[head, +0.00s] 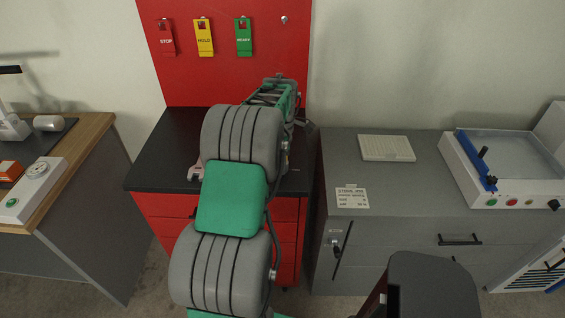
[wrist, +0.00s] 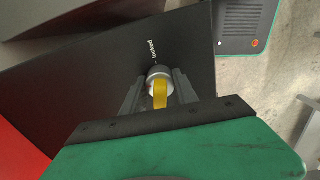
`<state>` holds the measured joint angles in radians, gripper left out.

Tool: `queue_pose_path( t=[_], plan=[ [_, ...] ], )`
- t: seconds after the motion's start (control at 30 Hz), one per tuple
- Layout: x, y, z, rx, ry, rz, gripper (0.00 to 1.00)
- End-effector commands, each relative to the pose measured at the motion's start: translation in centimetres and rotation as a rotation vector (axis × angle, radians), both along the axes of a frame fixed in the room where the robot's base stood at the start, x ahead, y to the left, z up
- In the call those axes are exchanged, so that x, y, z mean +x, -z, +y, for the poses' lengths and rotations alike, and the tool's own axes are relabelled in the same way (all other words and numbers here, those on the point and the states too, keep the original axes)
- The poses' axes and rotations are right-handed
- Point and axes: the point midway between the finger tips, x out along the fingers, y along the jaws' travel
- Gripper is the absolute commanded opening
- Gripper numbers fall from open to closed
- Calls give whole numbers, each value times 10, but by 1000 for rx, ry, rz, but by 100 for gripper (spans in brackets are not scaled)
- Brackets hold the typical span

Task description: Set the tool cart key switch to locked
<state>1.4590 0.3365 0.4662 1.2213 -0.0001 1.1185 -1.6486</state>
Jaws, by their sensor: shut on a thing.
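The key switch (wrist: 154,71) is a round silver barrel on a dark panel (wrist: 95,85) in the wrist view. A yellow key tab (wrist: 160,94) stands out from it, and white "locked" lettering with a small mark is printed beside the barrel. My gripper (wrist: 159,86) has one finger on each side of the switch and is shut on the yellow key. The red tool cart (head: 170,205) with its black top (head: 172,142) stands ahead in the head view. My arm hides my gripper and the switch there.
A red board (head: 270,55) with hanging tags rises behind the cart. A grey cabinet (head: 385,215) stands close on the right, with a white tray (head: 387,148) on top. A wooden-topped bench (head: 95,130) stands at left, with a floor gap between.

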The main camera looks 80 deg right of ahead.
Motion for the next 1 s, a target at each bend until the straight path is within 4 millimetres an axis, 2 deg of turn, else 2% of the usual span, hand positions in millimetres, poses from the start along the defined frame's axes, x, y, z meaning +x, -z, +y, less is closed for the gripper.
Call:
queue_pose_path(
  t=[1.0],
  plan=[
    [0, -2, -2, -6, 506, -2, 0]
  ],
)
